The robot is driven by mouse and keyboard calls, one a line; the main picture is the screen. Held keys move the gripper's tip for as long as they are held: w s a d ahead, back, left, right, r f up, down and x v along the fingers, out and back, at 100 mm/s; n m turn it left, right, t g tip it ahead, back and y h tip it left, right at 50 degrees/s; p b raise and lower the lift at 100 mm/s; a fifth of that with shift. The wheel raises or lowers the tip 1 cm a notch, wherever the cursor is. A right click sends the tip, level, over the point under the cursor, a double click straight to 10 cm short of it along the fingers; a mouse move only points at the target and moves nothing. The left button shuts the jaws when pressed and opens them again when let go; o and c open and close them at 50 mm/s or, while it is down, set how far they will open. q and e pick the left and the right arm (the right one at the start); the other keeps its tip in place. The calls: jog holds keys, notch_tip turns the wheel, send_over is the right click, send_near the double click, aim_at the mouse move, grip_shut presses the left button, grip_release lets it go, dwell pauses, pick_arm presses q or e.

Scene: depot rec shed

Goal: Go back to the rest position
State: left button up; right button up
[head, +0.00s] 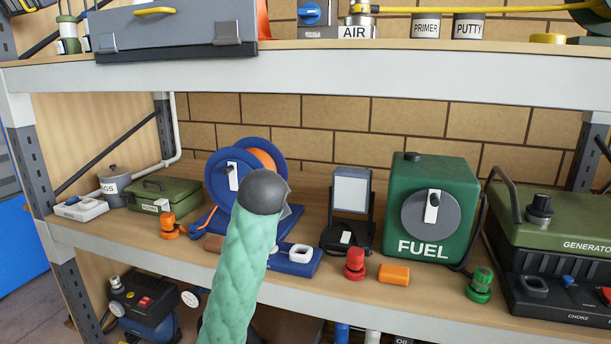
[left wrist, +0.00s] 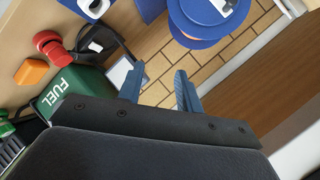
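My left gripper (left wrist: 160,75) shows in the left wrist view with its two blue fingers apart and nothing between them. In the head view my left arm, in a green padded sleeve, rises from the bottom to a dark rounded wrist in front of the blue reel (head: 217,181). The wrist hides most of the fingers there and part of the reel and its base. My right gripper is in neither view.
The lower shelf holds a green FUEL can (head: 450,185), red knob (head: 355,265), orange block (head: 394,274), work lamp (head: 350,195), green box (head: 165,194) and generator (head: 560,222). The upper shelf edge (head: 330,75) runs above. A small compressor (head: 145,300) stands below.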

pick_arm(q)
jog(key=s+a+f+n+g, duration=0.15)
jog(key=s+f, duration=0.35)
jog(key=f, duration=0.5)
jog(key=s+a+f+n+g, duration=0.1)
jog(key=s+a+f+n, duration=0.3)
jog(key=f, duration=0.6)
jog(key=s+a+f+m+g, duration=0.1)
jog(key=s+a+f+g, duration=0.1)
jog(key=s+f, duration=0.6)
jog(key=s+a+f+n+g, duration=0.25)
jog(key=s+f, duration=0.75)
jog(key=s, duration=0.5)
jog(key=s+a+f+n+g, duration=0.2)
jog(key=s+a+f+n, duration=0.15)
jog(key=s+f, duration=0.85)
jog(key=s+d+f+g, duration=0.1)
jog(key=s+d+f, duration=0.1)
jog(key=f, duration=1.5)
jog(key=s+d+f+g, duration=0.1)
jog(key=s+f, duration=0.3)
jog(key=f, duration=1.2)
jog(key=shift+s+d+f+h, duration=0.15)
jog(key=shift+d+f+h, duration=0.25)
